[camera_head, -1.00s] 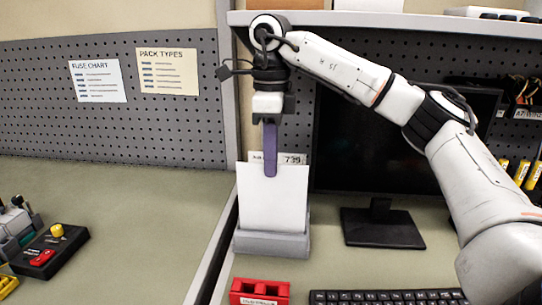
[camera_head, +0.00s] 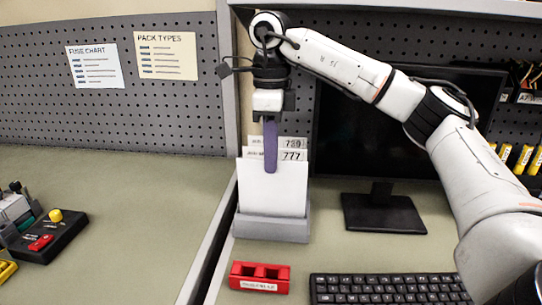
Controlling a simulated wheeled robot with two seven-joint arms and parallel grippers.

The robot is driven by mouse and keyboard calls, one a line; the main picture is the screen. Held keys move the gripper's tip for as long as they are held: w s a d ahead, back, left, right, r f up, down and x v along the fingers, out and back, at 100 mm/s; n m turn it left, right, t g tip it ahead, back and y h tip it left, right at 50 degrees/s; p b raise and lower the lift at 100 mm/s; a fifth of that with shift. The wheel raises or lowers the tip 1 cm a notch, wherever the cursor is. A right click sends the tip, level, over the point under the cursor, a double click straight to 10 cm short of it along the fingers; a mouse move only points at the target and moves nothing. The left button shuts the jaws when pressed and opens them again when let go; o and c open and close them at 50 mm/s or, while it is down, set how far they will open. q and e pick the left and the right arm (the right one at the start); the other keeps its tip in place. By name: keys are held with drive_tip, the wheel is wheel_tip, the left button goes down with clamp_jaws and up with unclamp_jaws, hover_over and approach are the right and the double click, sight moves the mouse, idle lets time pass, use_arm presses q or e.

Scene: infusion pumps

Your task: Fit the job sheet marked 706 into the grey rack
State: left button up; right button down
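The grey rack (camera_head: 272,229) stands on the desk left of the monitor, with upright white sheets in it. A sheet headed 739 (camera_head: 293,143) shows at the back, and one headed 777 (camera_head: 293,156) shows in front of it. A white sheet face (camera_head: 272,195) fills the front below these headers. I cannot read 706 on any sheet. My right gripper (camera_head: 270,160) points down over the rack, and its purple finger overlaps the sheets' upper middle. I see it edge-on and cannot tell whether it grips paper. My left gripper is out of view.
A red block (camera_head: 259,277) and a black keyboard (camera_head: 390,289) lie in front of the rack. The monitor (camera_head: 381,195) stands to its right. A divider edge (camera_head: 213,240) runs along its left. A black switch box (camera_head: 47,239) sits at far left.

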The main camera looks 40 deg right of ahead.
drive_tip(key=shift+f, duration=0.2)
idle(0.3)
drive_tip(key=c, duration=1.9)
unclamp_jaws()
drive_tip(key=shift+c, duration=0.2)
drive_tip(key=shift+r, duration=0.1)
drive_tip(key=shift+r, duration=0.35)
wheel_tip(320, 180, up, 9)
drive_tip(key=p, duration=0.4)
drive_tip(key=shift+r, duration=0.2)
